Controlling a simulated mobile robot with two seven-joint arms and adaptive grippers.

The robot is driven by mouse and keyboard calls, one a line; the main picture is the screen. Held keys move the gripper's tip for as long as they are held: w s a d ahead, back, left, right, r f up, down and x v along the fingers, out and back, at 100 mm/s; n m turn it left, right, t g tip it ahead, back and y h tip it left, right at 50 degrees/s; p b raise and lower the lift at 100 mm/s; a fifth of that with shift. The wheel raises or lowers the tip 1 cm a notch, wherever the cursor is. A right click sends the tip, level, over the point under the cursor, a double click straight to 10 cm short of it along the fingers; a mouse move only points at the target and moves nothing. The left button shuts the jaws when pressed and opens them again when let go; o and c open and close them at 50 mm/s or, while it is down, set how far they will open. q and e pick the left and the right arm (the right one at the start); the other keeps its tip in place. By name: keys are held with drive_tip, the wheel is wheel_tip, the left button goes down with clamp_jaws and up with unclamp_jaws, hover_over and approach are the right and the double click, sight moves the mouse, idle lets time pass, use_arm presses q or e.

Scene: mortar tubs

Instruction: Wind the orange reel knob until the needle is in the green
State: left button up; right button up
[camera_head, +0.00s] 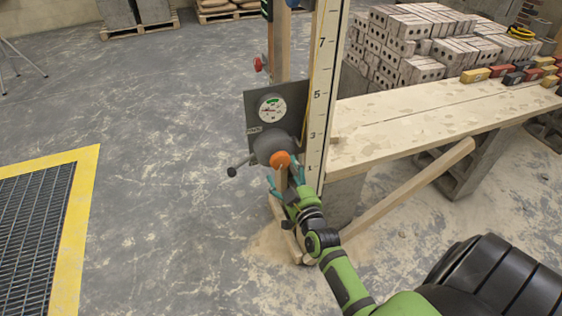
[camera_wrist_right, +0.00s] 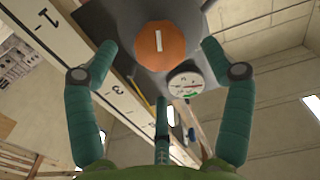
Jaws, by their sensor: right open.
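The orange reel knob (camera_head: 280,159) sits on a grey reel housing (camera_head: 268,143) on a dark panel beside the tall measuring board. In the right wrist view the knob (camera_wrist_right: 160,43) shows a white mark on its face. The round gauge (camera_head: 271,108) is above the knob. It has a green band; the needle is too small to read for certain. My right gripper (camera_head: 285,185) is open just below and in front of the knob. In the right wrist view its teal fingers (camera_wrist_right: 160,62) are spread on either side of the knob, with nothing held. My left gripper is not in view.
A crank arm with a dark ball (camera_head: 232,172) sticks out left of the reel. The numbered board (camera_head: 321,90) stands close on the right. A plank bench (camera_head: 430,125) and a slanted wooden brace (camera_head: 410,188) lie right of it.

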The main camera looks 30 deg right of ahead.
sight(282, 163)
drive_tip(key=x, duration=0.5)
drive_tip(key=shift+w+d, duration=0.1)
drive_tip(key=shift+w, duration=0.15)
drive_tip(key=c, duration=1.2)
